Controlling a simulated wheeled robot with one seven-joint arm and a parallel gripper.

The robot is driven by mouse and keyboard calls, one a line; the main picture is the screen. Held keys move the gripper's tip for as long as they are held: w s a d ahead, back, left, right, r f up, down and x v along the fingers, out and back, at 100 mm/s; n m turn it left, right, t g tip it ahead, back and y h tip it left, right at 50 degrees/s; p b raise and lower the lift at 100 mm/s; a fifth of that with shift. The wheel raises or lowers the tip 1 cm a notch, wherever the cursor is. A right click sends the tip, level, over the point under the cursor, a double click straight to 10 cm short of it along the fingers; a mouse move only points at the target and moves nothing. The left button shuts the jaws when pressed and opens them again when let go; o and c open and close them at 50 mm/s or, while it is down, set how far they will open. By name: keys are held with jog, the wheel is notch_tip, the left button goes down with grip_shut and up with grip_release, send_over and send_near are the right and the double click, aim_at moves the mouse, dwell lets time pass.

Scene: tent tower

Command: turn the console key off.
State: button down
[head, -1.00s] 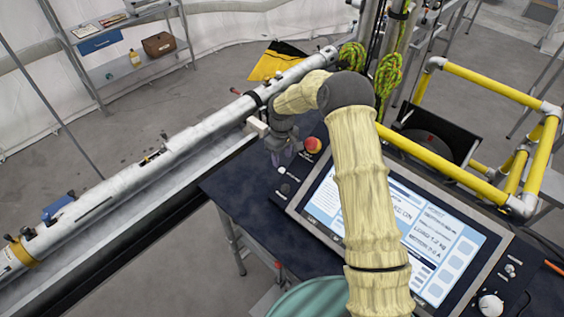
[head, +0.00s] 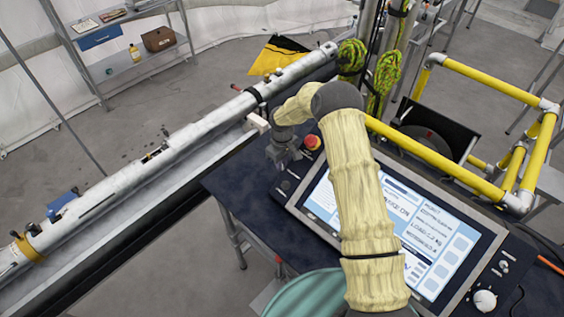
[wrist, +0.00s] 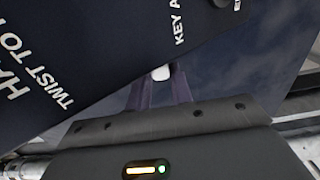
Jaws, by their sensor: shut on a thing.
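The dark blue console (head: 228,187) stands at the lower right of the head view, with a lit screen (head: 325,200) in its top. My gripper (head: 284,165) is down at the console's far left corner, left of the red button. In the wrist view, its two purple fingers (wrist: 160,78) are shut on a small pale piece, which I take to be the console key (wrist: 161,73). It lies near panel lettering that reads "KEY A…". In the head view the key is hidden under my gripper, so its turn position cannot be told.
A red push button (head: 312,142) sits close to the right of my gripper, and a dark knob (head: 286,186) below it. A long metal tube (head: 150,165) runs along the left. Yellow railings (head: 440,160) stand to the right. A round knob (head: 485,300) is at the console's lower right.

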jog(key=shift+w+d+f+b, duration=0.1)
jog(key=shift+b, duration=0.2)
jog(key=shift+w+g+y+b, duration=0.1)
jog(key=shift+g+y+b, duration=0.25)
jog(key=shift+g+y, duration=0.25)
jog(key=c, duration=1.2)
grip_release()
jog(key=shift+c, duration=0.2)
jog(key=shift+r, duration=0.2)
notch_tip(320, 180, up, 17)
jog(key=w+d+b, duration=0.1)
jog(key=b, duration=0.4)
jog(key=shift+w+d+b, duration=0.3)
jog(key=shift+d+b, duration=0.05)
